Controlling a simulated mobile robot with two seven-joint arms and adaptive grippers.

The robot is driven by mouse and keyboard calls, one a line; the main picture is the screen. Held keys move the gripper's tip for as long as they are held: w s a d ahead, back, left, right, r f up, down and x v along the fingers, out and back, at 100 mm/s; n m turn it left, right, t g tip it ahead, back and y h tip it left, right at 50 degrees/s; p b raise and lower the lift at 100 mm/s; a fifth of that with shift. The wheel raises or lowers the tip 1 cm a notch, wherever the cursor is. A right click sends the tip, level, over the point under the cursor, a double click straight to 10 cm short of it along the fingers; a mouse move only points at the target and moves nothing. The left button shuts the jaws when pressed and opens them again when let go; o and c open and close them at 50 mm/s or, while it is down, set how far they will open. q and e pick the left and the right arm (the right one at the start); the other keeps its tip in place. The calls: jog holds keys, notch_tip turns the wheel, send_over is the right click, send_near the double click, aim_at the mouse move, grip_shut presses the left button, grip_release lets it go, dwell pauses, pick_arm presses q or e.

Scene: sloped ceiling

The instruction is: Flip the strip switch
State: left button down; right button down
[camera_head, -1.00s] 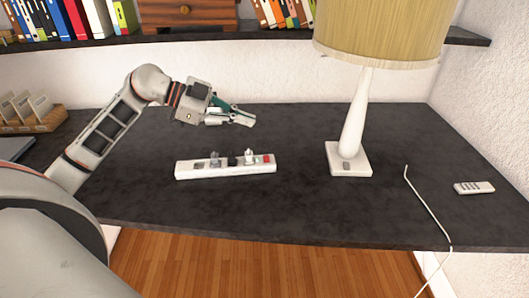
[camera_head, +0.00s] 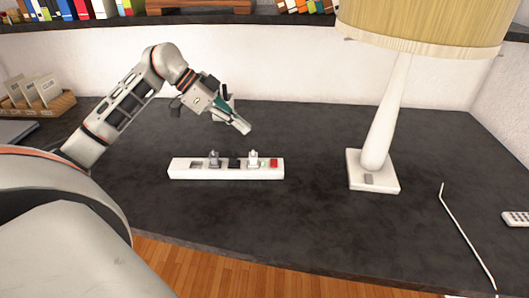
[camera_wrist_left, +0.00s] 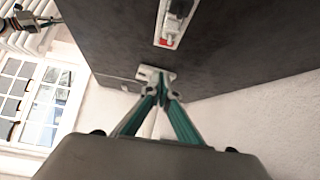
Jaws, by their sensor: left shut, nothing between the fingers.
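A white power strip (camera_head: 225,174) lies on the dark table, with several sockets, plugs in it and a red switch (camera_head: 274,163) at its right end. The strip also shows at the top of the left wrist view (camera_wrist_left: 175,22), with its red switch (camera_wrist_left: 167,42) at the near end. My left gripper (camera_head: 246,129) is shut and empty. It is above the table behind the strip, up and left of the red switch in the head view, apart from it. In the left wrist view its fingertips (camera_wrist_left: 157,76) meet. My right gripper is not seen in the head view.
A white lamp (camera_head: 374,170) stands right of the strip. A white cable (camera_head: 465,235) and a remote (camera_head: 516,219) lie farther right. A box of cards (camera_head: 38,97) is at the left. A shelf with books (camera_head: 75,10) runs along the back wall. The table in front of the strip is clear.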

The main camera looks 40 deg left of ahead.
pick_arm(q)
send_over(276, 164)
jog(key=s+a, duration=0.2)
jog(key=a, duration=0.1)
jog(key=f, duration=0.6)
jog(key=shift+w+d+f, duration=0.2)
jog(key=shift+f, duration=0.2)
notch_tip(276, 164, down, 3)
jog(key=shift+w+d+r, duration=0.1)
jog(key=shift+d+r, duration=0.05)
jog(key=shift+r, duration=0.05)
jog(key=shift+f+b, duration=0.35)
jog(key=shift+f, duration=0.5)
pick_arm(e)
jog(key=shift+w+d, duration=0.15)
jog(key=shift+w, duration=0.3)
